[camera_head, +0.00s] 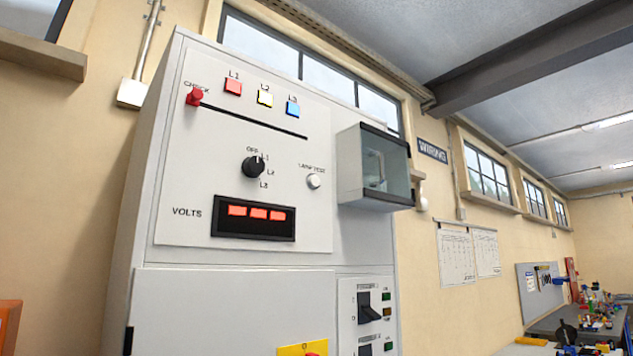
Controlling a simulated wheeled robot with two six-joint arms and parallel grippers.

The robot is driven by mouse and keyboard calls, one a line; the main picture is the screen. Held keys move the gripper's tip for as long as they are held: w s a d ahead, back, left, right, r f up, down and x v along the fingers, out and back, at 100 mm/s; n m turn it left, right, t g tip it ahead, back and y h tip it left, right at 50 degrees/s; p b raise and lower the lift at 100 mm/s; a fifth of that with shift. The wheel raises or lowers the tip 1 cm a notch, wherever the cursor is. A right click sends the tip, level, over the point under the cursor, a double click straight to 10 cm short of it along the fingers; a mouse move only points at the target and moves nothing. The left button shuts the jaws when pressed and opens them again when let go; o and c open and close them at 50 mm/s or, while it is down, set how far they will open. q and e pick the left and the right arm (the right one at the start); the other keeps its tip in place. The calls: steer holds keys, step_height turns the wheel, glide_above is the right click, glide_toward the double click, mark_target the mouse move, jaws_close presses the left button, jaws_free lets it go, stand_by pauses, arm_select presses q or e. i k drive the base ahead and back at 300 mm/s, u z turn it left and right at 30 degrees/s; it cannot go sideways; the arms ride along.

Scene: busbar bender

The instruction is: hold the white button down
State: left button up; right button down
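The white button (313,181) is a small round knob on the light grey panel (190,150), right of the black rotary switch (253,167) and under a label that seems to read "LAMP TEST". Nothing touches or covers it. Neither of my grippers shows in the head view.
A glass-fronted box (375,168) juts out from the cabinet right of the button. A red slider knob (194,97), coloured lamps (265,98) and a red-lit volts display (253,219) share the panel. A cluttered workbench (590,322) stands far right.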

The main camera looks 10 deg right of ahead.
mark_target(314, 181)
steer(key=u, duration=2.4)
steer(key=k, duration=1.25)
steer(key=z, duration=2.05)
steer(key=i, duration=0.45)
steer(key=u, duration=0.05)
